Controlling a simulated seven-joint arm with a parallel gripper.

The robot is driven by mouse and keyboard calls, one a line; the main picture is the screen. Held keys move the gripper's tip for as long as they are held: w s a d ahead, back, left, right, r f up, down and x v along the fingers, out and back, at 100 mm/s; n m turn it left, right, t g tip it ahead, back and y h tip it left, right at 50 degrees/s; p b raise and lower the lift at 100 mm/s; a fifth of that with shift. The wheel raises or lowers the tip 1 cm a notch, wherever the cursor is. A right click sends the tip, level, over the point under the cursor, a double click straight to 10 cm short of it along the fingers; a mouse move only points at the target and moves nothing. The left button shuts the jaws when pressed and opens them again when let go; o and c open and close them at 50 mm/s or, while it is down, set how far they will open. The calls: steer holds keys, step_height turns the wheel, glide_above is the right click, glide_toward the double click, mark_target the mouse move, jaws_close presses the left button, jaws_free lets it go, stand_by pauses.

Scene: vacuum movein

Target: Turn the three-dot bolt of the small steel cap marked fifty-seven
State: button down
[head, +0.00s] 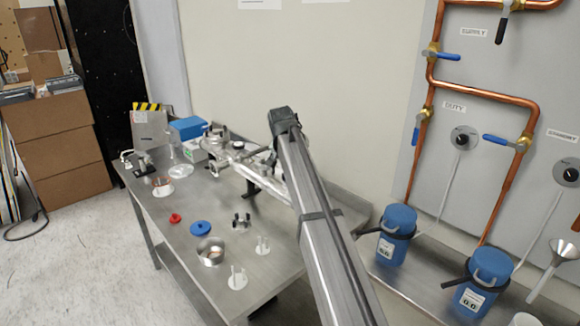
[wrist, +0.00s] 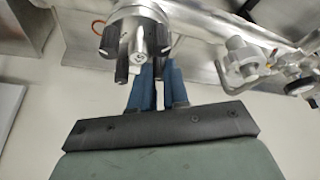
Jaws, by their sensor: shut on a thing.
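A small round steel cap (wrist: 130,28) with several dark bolt knobs around its rim shows at the top left of the wrist view. My gripper (wrist: 159,64) has two blue fingers shut at the cap's right edge, on a dark bolt (wrist: 158,66) that is mostly hidden between them. Another dark knob (wrist: 109,42) stands at the cap's left. The dot marks and the number fifty-seven cannot be read. In the head view, my arm reaches over the steel bench (head: 190,222) toward the steel pipework (head: 228,152) at its back; my fingertips cannot be made out there.
The wrist view shows metal valve fittings (wrist: 245,62) to the right. On the bench are a red ring (head: 175,218), a blue disc (head: 201,228), a steel cup (head: 211,251) and white stands (head: 237,279). Blue canisters (head: 398,222) stand at the right by copper pipes (head: 508,175).

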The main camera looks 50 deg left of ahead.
steer(key=c, duration=1.4)
jaws_free()
steer(key=v, duration=1.4)
steer(key=shift+f, duration=0.1)
